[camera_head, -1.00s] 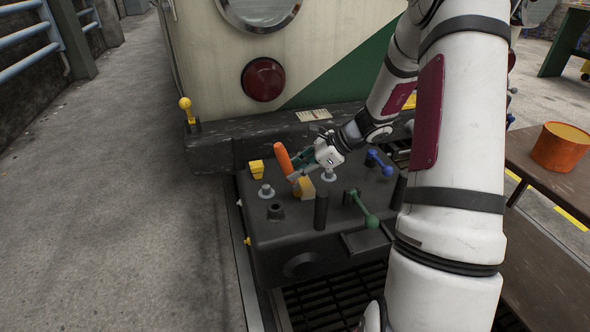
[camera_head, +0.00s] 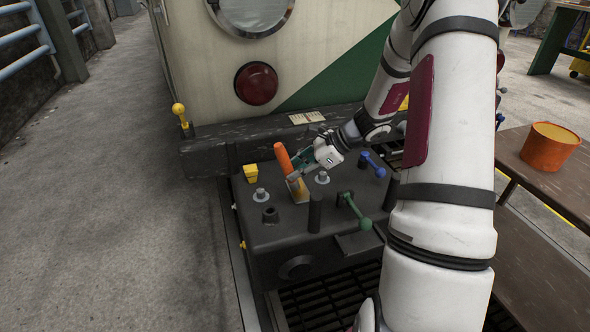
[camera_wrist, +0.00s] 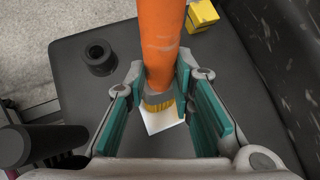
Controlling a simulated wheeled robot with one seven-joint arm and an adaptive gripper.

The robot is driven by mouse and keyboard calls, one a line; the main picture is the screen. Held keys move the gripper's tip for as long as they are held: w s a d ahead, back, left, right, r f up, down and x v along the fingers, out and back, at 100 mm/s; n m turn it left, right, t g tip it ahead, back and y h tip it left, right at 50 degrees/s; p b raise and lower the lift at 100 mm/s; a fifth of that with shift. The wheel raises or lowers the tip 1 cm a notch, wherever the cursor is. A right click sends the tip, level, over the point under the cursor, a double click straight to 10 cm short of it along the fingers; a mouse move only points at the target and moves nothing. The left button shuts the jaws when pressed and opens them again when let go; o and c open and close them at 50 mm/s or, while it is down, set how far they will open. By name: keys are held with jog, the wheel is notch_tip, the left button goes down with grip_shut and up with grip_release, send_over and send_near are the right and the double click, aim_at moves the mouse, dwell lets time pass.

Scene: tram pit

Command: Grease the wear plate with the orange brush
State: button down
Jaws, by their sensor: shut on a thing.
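The orange brush (camera_head: 283,157) stands nearly upright, handle up, over the dark box in the head view. In the wrist view, its orange handle (camera_wrist: 161,45) runs down between my fingers to a yellow-brown ribbed end. My gripper (camera_head: 300,165) is shut on the brush; its green finger pads (camera_wrist: 160,95) flank the handle. A pale plate, apparently the wear plate (camera_wrist: 158,120), lies under the brush's lower end, partly hidden by it.
The dark box (camera_head: 275,237) carries a yellow block (camera_head: 250,173), bolts, a black post (camera_head: 315,212), a green lever (camera_head: 357,212) and a blue lever (camera_head: 372,163). The tram front stands behind. An orange pot (camera_head: 549,148) sits on a bench at right. The floor at left is clear.

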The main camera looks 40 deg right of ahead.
jog(key=d, duration=0.2)
jog(key=s+d+p, duration=0.1)
jog(key=d, duration=0.1)
jog(key=shift+s+d, duration=0.1)
dwell(0.3)
jog(key=shift+f, duration=0.35)
dwell(0.4)
jog(key=shift+w+a+f+b, duration=0.15)
jog(key=shift+w+a, duration=0.1)
jog(key=shift+a, duration=0.6)
jog(key=shift+w+a+r+b, duration=0.1)
jog(key=shift+w+a+b, duration=0.1)
jog(key=shift+a, duration=0.7)
jog(key=shift+w+a+f+b, duration=0.1)
jog(key=shift+w+a, duration=0.15)
jog(key=shift+a, duration=0.6)
jog(key=shift+w+a+r, duration=0.2)
jog(key=shift+a, duration=0.3)
jog(key=shift+f, duration=0.3)
